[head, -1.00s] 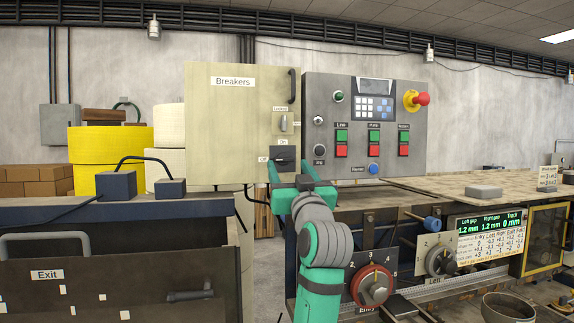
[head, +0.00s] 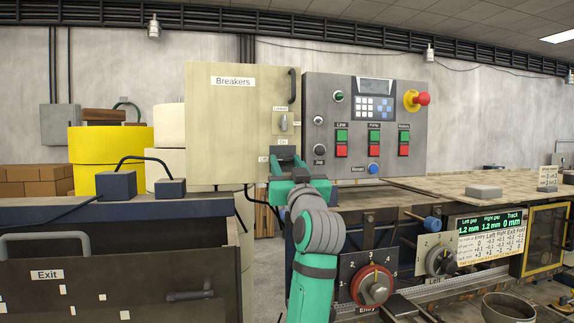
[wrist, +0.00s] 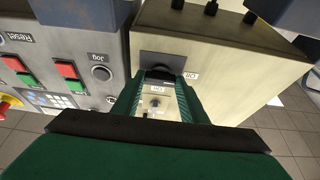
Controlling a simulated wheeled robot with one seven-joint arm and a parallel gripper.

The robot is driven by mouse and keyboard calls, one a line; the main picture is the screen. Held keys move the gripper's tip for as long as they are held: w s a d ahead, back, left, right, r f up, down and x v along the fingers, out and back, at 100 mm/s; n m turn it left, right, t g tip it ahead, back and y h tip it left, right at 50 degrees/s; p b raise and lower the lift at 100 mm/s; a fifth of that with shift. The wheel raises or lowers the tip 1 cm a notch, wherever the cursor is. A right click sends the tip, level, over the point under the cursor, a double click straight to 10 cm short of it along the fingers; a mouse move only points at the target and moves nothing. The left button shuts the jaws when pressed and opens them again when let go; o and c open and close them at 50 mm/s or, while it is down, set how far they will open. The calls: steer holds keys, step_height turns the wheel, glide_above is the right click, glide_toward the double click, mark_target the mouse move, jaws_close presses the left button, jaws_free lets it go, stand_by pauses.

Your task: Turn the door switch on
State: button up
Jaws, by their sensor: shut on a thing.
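The door switch (head: 285,153) is a dark rotary handle on the lower right of the beige "Breakers" cabinet door (head: 225,125). An "On" label sits above it and an "Off" label to its left. My gripper (head: 289,170) is at the switch and hides part of it. In the wrist view, which is upside down, the black switch handle (wrist: 160,75) lies between the fingertips of my gripper (wrist: 160,82), on the side of its plate (wrist: 162,61) toward the "On" label. My gripper is shut on it. The handle's exact angle is hard to tell.
A smaller knob (head: 283,122) sits above the switch, and a door handle (head: 292,86) above that. A grey control panel (head: 320,165) with buttons and a red emergency stop (head: 421,99) stands close at the right. Below are the machine's dials (head: 374,290).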

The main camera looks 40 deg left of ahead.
steer(key=shift+w+d, duration=0.1)
steer(key=m, duration=0.2)
steer(key=m+t+h, duration=0.1)
steer(key=m, duration=0.1)
steer(key=m+t+h, duration=0.1)
steer(key=m, duration=0.1)
steer(key=shift+s+a+r, duration=0.1)
steer(key=shift+s+a, duration=0.1)
steer(key=shift+s, duration=0.05)
steer(key=m+h, duration=0.1)
steer(key=m, duration=0.2)
steer(key=m+t+h, duration=0.1)
steer(key=m+h, duration=0.1)
steer(key=m, duration=0.1)
steer(key=shift+s+r, duration=0.1)
steer(key=shift+r, duration=0.05)
steer(key=m+h, duration=0.2)
steer(key=m, duration=0.3)
steer(key=shift+r+m, duration=0.15)
steer(key=shift+m, duration=0.15)
steer(key=m+h, duration=0.1)
steer(key=m, duration=0.1)
steer(key=m+g, duration=0.1)
steer(key=m, duration=0.1)
steer(key=shift+m+g+h, duration=0.3)
steer(key=shift+h, duration=0.1)
steer(key=o, duration=1)
steer(key=shift+o, duration=0.2)
steer(key=shift+a, duration=0.1)
